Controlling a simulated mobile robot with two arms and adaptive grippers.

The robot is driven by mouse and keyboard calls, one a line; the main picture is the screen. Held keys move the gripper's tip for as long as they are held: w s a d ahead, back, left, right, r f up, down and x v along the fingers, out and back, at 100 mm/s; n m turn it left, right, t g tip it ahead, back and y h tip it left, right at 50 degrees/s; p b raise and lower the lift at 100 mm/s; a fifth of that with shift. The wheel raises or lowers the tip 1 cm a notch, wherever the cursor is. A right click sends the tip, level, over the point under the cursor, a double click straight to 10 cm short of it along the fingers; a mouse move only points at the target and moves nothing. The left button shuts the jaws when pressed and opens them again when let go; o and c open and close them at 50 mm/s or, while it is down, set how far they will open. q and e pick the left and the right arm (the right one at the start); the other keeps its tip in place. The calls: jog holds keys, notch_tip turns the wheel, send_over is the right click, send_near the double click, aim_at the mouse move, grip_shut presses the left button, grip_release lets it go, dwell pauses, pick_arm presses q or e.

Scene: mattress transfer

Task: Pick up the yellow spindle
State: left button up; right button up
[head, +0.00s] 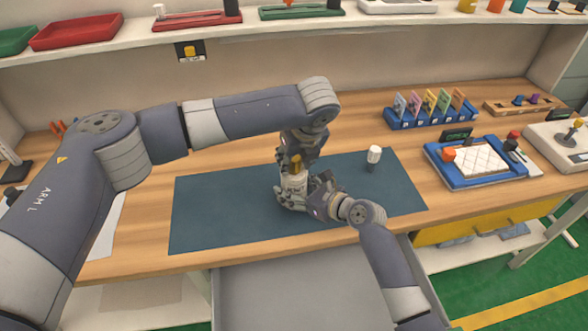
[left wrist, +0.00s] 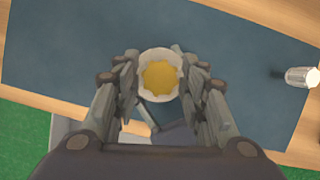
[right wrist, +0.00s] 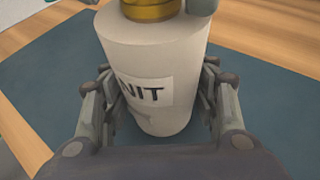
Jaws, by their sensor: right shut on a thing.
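The yellow spindle (head: 296,162) stands upright in the top of a white cylindrical unit (head: 294,182) on the dark blue mat (head: 225,215). In the left wrist view the spindle (left wrist: 160,77) is a toothed yellow disc inside the white rim (left wrist: 157,54). My left gripper (head: 298,154) is above the unit, open, with its fingers on either side of the spindle. In the right wrist view the spindle's base (right wrist: 150,10) shows at the top edge, beside a grey left fingertip. My right gripper (right wrist: 160,90) is shut on the unit's labelled body, from the side.
A white-capped piece (head: 374,155) stands on the mat to the right. A blue rack with coloured cards (head: 430,117) and a blue tray (head: 480,163) are further right. A shelf (head: 240,30) with trays runs along the back. The mat's left part is clear.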

pick_arm(q)
grip_shut()
pick_arm(e)
jog(key=shift+f, duration=0.1)
pick_arm(q)
notch_tip(320, 180, up, 10)
dwell(0.3)
dwell(0.3)
pick_arm(e)
jog(key=o, duration=1.4)
